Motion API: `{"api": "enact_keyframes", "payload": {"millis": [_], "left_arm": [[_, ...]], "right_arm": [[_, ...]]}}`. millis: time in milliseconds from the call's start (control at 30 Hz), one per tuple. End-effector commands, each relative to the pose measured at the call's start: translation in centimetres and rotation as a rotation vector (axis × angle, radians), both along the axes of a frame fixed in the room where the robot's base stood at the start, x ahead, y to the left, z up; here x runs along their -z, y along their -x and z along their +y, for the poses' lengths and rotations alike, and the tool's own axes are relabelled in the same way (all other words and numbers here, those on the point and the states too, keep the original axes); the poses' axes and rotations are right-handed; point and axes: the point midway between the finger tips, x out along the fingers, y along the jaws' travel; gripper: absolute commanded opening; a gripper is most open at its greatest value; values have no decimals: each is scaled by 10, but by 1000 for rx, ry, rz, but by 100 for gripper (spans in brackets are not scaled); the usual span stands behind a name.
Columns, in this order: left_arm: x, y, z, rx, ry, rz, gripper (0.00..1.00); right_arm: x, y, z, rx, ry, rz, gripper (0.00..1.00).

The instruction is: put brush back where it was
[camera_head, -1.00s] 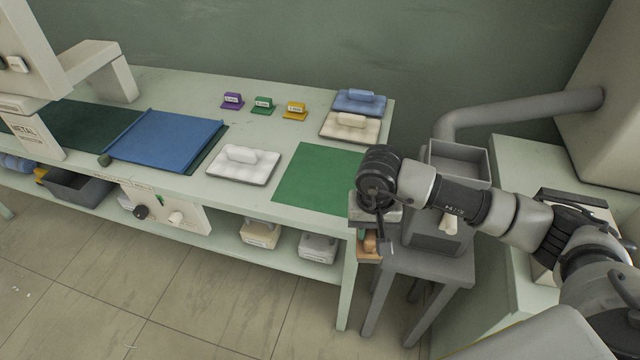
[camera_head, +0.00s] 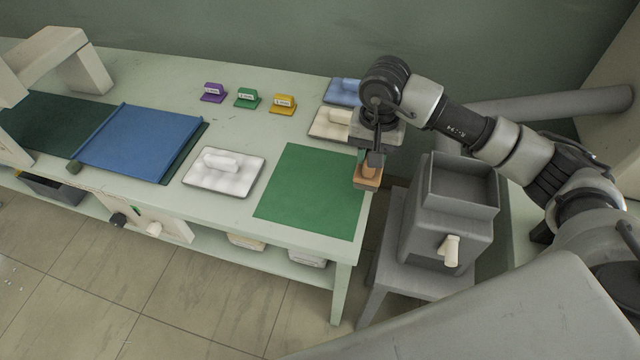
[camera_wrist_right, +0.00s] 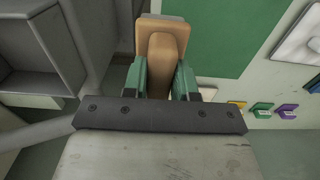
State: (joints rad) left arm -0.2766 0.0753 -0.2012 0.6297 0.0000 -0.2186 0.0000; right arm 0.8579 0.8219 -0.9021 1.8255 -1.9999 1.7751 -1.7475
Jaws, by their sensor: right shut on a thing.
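The brush (camera_head: 368,176) is an orange-tan block with a handle. My right gripper (camera_head: 370,158) is shut on it and holds it at the right edge of the green mat (camera_head: 312,190) in the head view; whether it touches anything below I cannot tell. In the right wrist view the brush (camera_wrist_right: 161,50) sits between the green fingers of the right gripper (camera_wrist_right: 160,80), with part of the green mat (camera_wrist_right: 235,35) beyond it. My left gripper is not in view.
Purple, green and yellow label stands (camera_head: 283,103) stand at the back. A grey open-topped box (camera_head: 462,190) stands at right.

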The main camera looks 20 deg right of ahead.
Motion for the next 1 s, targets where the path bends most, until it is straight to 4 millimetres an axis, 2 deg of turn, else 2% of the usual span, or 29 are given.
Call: {"api": "enact_keyframes", "payload": {"millis": [200,300,500,633,733,900,1000], "left_arm": [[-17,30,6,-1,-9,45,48],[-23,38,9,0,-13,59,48],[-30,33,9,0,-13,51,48],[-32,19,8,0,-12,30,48],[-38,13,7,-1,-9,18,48],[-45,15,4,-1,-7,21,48],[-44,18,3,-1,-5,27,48]], "right_arm": [[25,-15,48,-4,-4,4,5],[39,-22,69,-3,-5,4,5],[59,-33,97,-1,-2,1,5],[65,-35,102,-1,-1,2,5],[78,-34,102,1,-1,5,5],[100,-35,102,0,-1,2,5],[104,-35,102,-1,0,-1,5]]}}
